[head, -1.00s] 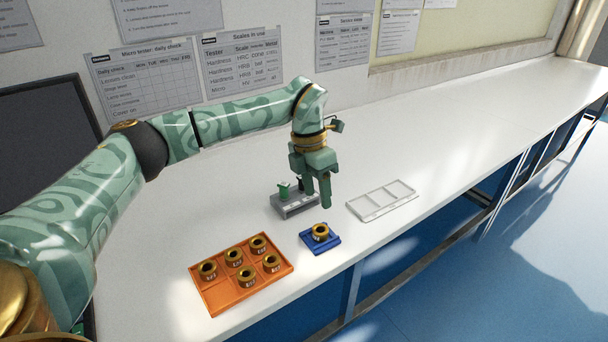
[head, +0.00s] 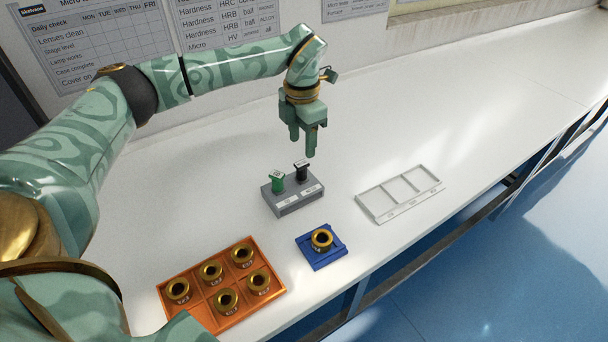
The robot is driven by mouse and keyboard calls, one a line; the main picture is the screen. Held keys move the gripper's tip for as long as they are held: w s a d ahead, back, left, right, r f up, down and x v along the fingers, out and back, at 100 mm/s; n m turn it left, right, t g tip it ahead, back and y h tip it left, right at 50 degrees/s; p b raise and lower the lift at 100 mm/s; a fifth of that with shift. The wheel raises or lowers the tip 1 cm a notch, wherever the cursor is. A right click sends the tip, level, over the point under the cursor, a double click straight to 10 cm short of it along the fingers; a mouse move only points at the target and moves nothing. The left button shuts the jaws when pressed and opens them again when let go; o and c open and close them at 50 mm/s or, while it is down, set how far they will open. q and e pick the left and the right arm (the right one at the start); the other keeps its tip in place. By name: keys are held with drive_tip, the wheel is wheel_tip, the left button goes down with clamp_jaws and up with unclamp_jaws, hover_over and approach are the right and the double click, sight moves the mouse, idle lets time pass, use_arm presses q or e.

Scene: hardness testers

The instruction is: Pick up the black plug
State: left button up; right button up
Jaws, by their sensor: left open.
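The black plug (head: 302,169) stands upright in the right part of a small grey block (head: 296,203). A green plug (head: 278,181) stands to its left in the same block. My left gripper (head: 303,148) points down just above and behind the black plug. It is open with nothing between its fingers, and it looks apart from the plug. My right gripper is not in view.
An orange tray (head: 206,298) with several brass rings is at the front left. A blue holder (head: 326,258) with one brass ring (head: 321,239) is in front of the block. An empty white compartment tray (head: 400,193) lies to the right. The table behind is clear.

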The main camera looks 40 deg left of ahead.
sight(302, 163)
use_arm(q)
wheel_tip(302, 163, down, 2)
drive_tip(key=shift+f, duration=0.2)
drive_tip(key=shift+f+b, duration=0.35)
drive_tip(key=shift+f, duration=0.15)
wheel_tip(302, 163, down, 5)
drive_tip(key=b, duration=0.2)
drive_tip(key=shift+w+a+f+b, duration=0.1)
drive_tip(key=shift+a+f+b, duration=0.1)
drive_tip(key=shift+b, duration=0.15)
drive_tip(key=shift+r, duration=0.15)
drive_tip(key=shift+d, duration=0.1)
clamp_jaws()
